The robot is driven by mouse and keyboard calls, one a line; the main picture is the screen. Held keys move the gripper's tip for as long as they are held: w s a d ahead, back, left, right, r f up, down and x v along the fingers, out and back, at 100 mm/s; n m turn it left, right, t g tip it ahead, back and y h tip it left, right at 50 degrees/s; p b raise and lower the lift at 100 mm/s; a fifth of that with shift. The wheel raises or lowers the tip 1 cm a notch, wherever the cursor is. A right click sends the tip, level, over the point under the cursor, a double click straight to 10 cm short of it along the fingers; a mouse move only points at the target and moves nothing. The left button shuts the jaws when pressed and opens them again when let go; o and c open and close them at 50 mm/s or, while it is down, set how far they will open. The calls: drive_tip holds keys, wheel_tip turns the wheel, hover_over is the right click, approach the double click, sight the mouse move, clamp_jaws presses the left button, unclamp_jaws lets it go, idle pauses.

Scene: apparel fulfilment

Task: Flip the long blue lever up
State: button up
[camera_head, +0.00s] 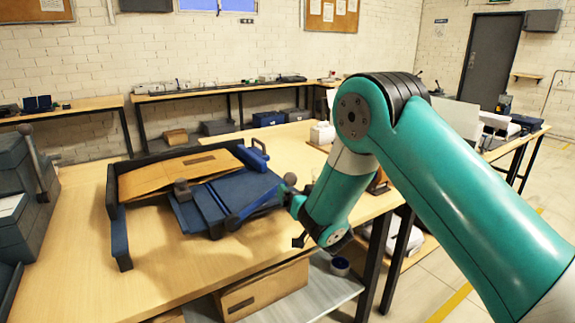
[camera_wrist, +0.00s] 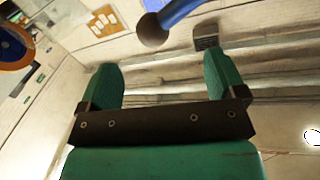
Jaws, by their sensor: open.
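The long blue lever (camera_head: 258,201) is on the blue folding fixture on the table. It slants up to the right at a low angle and ends in a round brownish knob (camera_head: 290,179). In the wrist view the knob (camera_wrist: 152,31) and part of the lever (camera_wrist: 183,10) show at the top, beyond the fingertips. My gripper (camera_head: 297,208) is beside the knob end, slightly below it in the picture. In the wrist view my gripper (camera_wrist: 165,72) is open, with nothing between its two green fingers. The knob appears apart from the fingers.
The fixture has dark side rails (camera_head: 117,225), blue panels (camera_head: 215,202) and a brown flat piece (camera_head: 180,170) on top. Dark boxes with another upright lever (camera_head: 38,165) stand at the left. A cardboard box (camera_head: 262,290) sits under the table. The front tabletop is clear.

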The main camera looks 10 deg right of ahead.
sight(290, 181)
drive_tip(key=w+p, duration=0.1)
drive_tip(key=w, duration=0.1)
drive_tip(key=w+p, duration=0.1)
drive_tip(key=w, duration=0.2)
drive_tip(key=w+a+p, duration=0.1)
drive_tip(key=w, duration=0.2)
drive_tip(key=shift+w, duration=0.15)
drive_tip(key=shift+c, duration=0.4)
drive_tip(key=c, duration=1.1)
drive_tip(key=shift+c, duration=0.2)
